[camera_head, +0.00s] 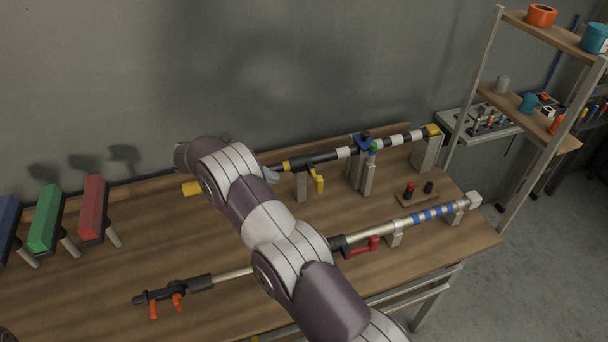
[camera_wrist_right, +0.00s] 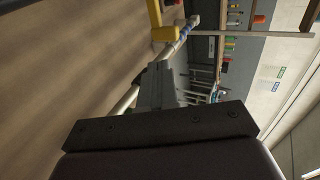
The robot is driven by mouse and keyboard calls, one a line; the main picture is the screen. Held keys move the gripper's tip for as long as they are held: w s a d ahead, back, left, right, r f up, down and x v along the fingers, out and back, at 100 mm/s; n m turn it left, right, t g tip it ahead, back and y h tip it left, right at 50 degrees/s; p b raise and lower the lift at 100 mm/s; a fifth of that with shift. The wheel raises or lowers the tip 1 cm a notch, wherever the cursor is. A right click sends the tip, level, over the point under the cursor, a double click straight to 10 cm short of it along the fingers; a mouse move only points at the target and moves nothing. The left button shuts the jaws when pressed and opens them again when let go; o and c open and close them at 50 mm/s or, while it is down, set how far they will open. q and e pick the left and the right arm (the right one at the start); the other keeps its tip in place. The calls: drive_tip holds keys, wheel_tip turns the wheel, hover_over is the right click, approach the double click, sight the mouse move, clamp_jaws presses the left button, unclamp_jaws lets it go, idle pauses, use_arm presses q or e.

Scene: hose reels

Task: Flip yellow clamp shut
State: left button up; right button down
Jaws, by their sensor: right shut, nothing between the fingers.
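The yellow clamp (camera_head: 319,183) hangs as a small lever below a black section of the rear pole (camera_head: 325,159). A yellow L-shaped part at the top of the right wrist view (camera_wrist_right: 165,34) appears to be this clamp. My right gripper (camera_head: 272,176) is mostly hidden behind my own forearm; its grey tip shows just left of the clamp, apart from it. In the right wrist view its grey fingers (camera_wrist_right: 163,80) are together and empty, with the yellow part beyond them. I do not see my left gripper.
The front pole (camera_head: 235,273) carries a red lever (camera_head: 362,247) and orange handles (camera_head: 177,301). Blue, green (camera_head: 48,218) and red (camera_head: 93,207) blocks stand at the left. A small wooden block with knobs (camera_head: 415,198) lies right of the clamp. A shelf (camera_head: 535,115) stands at the right.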

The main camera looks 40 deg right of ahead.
sight(316, 181)
drive_tip(key=p+x, duration=0.1)
drive_tip(key=x, duration=0.2)
drive_tip(key=r+p+x, duration=0.1)
drive_tip(key=p+x, duration=0.1)
drive_tip(key=x, duration=0.1)
drive_tip(key=p+x, duration=0.2)
drive_tip(key=x, duration=0.1)
drive_tip(key=shift+s+d+r, duration=0.2)
drive_tip(key=shift+d+r, duration=0.1)
drive_tip(key=shift+d, duration=0.1)
drive_tip(key=shift+s+d+f, duration=0.15)
drive_tip(key=shift+s+d, duration=0.05)
drive_tip(key=shift+d, duration=0.2)
drive_tip(key=shift+w, duration=0.1)
drive_tip(key=shift+f, duration=0.1)
